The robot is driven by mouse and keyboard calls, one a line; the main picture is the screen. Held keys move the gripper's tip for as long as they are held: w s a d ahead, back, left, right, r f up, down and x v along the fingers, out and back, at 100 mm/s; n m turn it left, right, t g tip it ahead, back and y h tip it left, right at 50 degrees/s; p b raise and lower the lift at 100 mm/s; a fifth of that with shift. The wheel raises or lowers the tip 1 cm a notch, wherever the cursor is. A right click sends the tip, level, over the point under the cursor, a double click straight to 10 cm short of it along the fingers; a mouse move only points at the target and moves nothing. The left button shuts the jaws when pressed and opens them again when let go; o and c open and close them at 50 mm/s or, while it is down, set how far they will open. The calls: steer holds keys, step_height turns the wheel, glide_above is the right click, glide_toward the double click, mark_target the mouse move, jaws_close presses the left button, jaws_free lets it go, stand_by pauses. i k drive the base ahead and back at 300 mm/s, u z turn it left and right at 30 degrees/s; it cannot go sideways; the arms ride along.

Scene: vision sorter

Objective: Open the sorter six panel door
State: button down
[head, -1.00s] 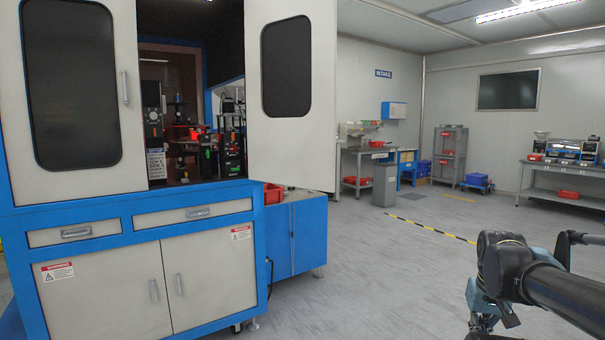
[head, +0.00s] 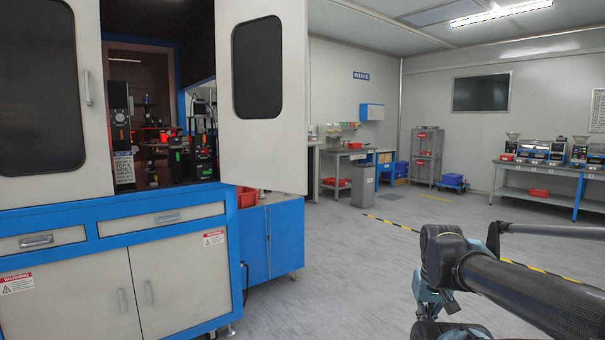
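The sorter is a large blue and white cabinet (head: 150,214) at the left in the head view. Its left white door panel (head: 92,40), with a dark window and a vertical handle (head: 87,88), covers the left of the upper bay. Its right white door panel (head: 285,150), also with a dark window, stands swung out to the right. Between them the bay shows dark instruments (head: 200,150) and red lights. My gripper (head: 437,318) appears to be the bluish part at the lower right, well away from the doors; its fingers are not clear and seem partly cut off.
Drawers (head: 167,217) and lower doors sit below the bay. A blue side cabinet (head: 270,245) with a red bin stands behind it. A grey waste bin (head: 362,186), workbench, shelf rack (head: 427,150) and instrument table (head: 535,165) line the back. The middle floor is clear.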

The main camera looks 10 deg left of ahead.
mark_target(262, 45)
steer(key=i, duration=0.85)
steer(key=z, duration=0.05)
